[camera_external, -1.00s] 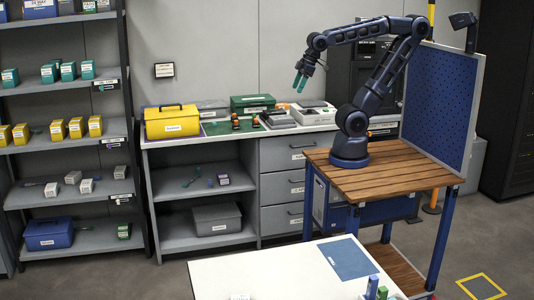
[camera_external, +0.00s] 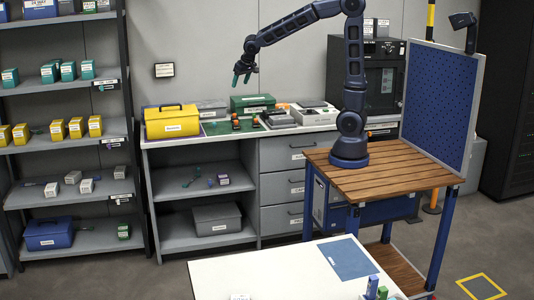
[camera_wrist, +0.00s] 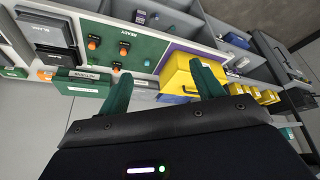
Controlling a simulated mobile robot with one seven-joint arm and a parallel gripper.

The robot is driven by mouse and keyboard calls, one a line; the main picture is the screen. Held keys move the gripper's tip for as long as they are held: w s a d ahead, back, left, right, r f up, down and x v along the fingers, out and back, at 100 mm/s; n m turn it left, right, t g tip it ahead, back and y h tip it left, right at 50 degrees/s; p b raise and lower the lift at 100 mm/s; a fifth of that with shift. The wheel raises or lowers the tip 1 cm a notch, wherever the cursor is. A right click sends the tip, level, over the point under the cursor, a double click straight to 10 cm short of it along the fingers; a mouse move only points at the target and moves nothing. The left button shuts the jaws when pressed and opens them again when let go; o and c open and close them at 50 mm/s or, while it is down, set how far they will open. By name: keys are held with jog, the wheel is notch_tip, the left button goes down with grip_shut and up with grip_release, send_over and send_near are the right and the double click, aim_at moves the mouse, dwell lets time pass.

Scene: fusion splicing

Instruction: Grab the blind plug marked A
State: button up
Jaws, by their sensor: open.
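Several small orange-topped pieces, which may be the blind plugs, stand on a green mat (camera_wrist: 150,45) on the counter. In the wrist view one orange piece (camera_wrist: 92,43) is near the mat's left side and another (camera_wrist: 124,46) is right of it. In the external view two show, a left one (camera_external: 236,124) and a right one (camera_external: 256,121). No letter A is readable on any of them. My gripper (camera_external: 242,80) has green fingers and hangs above the counter, apart from the pieces. In the wrist view my gripper (camera_wrist: 161,72) is open with nothing between its fingers.
A yellow toolbox (camera_external: 172,122) stands left of the mat. A green case (camera_external: 252,103) stands behind it, and grey trays (camera_external: 278,119) lie to its right. A shelf rack (camera_external: 75,148) is at the far left. A white table (camera_external: 270,272) is in front.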

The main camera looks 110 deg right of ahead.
jog(key=w+d+f+m, duration=0.1)
jog(key=d+f+m, duration=0.3)
jog(key=d, duration=0.7)
jog(key=m+g, duration=0.2)
jog(key=m, duration=0.3)
send_near(235, 115)
jog(key=x, duration=0.5)
jog(key=shift+s+d+f, duration=0.1)
jog(key=shift+s+d, duration=0.3)
jog(key=shift+d, duration=0.05)
jog(key=shift+w+x, duration=0.15)
jog(key=shift+x, duration=1.2)
jog(key=shift+w+x, duration=0.15)
jog(key=shift+x, duration=1.2)
jog(key=shift+d, duration=0.15)
jog(key=shift+c, duration=0.3)
jog(key=c, duration=1)
